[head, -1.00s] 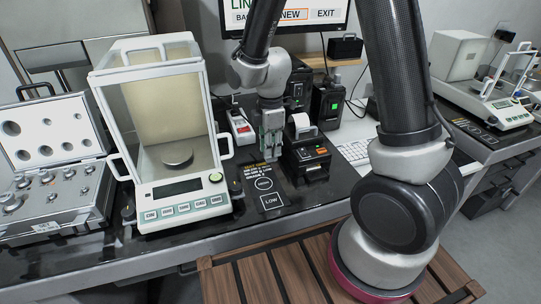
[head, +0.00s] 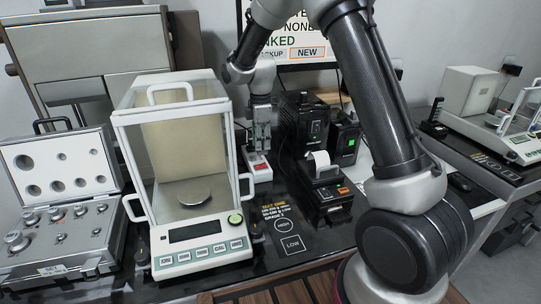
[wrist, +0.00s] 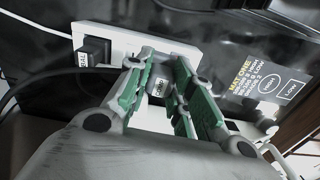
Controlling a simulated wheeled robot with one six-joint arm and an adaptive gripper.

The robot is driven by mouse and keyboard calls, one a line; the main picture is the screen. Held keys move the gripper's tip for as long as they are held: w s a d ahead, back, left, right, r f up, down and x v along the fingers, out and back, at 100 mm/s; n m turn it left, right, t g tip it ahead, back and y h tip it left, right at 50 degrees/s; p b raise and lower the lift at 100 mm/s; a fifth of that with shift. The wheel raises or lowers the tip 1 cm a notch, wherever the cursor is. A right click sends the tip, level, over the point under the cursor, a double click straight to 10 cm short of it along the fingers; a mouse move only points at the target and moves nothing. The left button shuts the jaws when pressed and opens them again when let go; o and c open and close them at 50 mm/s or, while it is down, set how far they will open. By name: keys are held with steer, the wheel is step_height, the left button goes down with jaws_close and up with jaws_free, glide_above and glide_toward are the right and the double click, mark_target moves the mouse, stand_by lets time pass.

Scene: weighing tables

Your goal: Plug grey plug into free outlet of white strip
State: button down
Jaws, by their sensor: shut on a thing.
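The white strip (head: 264,176) lies behind the balance's right side in the head view, with a red part on its near end. In the wrist view the strip (wrist: 122,34) runs across the top, and a black plug (wrist: 94,50) sits in its left part. My gripper (head: 261,146) points down over the far part of the strip. In the wrist view my gripper (wrist: 163,68) is shut on the grey plug (wrist: 158,86), which shows a small label between the green-lined fingers. The fingers hide the plug's front, so I cannot tell whether it touches an outlet.
The glass-walled balance (head: 152,125) stands close left of my gripper. A small printer (head: 325,190) and dark boxes (head: 303,125) stand close on the right. A case of weights (head: 62,215) is at far left. Dark cables (wrist: 30,84) run left of the strip.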

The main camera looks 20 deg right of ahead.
steer(key=w+a+r, duration=0.1)
steer(key=w+r, duration=0.1)
steer(key=w, duration=0.2)
steer(key=shift+n, duration=0.3)
steer(key=shift+s+a+f, duration=0.1)
steer(key=shift+s+f, duration=0.05)
steer(key=shift+f, duration=1.15)
steer(key=shift+s+a+f, duration=0.1)
steer(key=shift+s+f, duration=0.05)
steer(key=shift+f, duration=1.15)
steer(key=shift+f, duration=0.8)
steer(key=c, duration=1.2)
jaws_free()
steer(key=shift+o, duration=0.2)
